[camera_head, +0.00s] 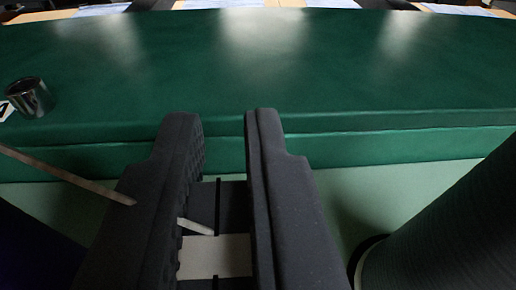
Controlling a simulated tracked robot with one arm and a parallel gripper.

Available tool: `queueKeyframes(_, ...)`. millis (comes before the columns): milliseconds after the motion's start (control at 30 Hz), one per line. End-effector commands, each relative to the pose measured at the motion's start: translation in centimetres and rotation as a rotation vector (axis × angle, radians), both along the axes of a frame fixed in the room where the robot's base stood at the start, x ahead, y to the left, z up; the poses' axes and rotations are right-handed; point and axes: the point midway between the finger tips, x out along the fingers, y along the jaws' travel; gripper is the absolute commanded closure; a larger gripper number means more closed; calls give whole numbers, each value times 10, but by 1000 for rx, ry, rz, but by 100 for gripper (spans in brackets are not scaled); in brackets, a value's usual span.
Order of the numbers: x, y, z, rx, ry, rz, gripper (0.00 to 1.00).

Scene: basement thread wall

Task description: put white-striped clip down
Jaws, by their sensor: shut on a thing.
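My gripper (222,150) reaches forward from the bottom middle of the view. Its two dark jaws are shut on the white-striped clip (215,258). The clip shows low between the jaws as a dark piece with a broad pale band across it. Its sides are hidden by the jaws. The jaw tips point toward the front edge of a green padded surface (330,75), and the clip is on the near side of that edge. I cannot tell how high it is.
A shiny dark cup-like cylinder (32,97) stands on the green surface at far left, beside a small white tag. A thin pale rod (60,172) crosses at left, partly behind the left jaw. A large dark ribbed cylinder (450,230) fills the lower right. The green top's middle is clear.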

Motion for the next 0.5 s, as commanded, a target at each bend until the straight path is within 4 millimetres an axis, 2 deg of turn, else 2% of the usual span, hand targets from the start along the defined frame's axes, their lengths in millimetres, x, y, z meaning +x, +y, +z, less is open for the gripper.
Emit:
queueKeyframes(167,5,-1,-6,0,2,0,100)
queueKeyframes(400,4,-2,-35,-2,5,-1,100)
queueKeyframes(500,4,-1,-36,-1,2,-1,100)
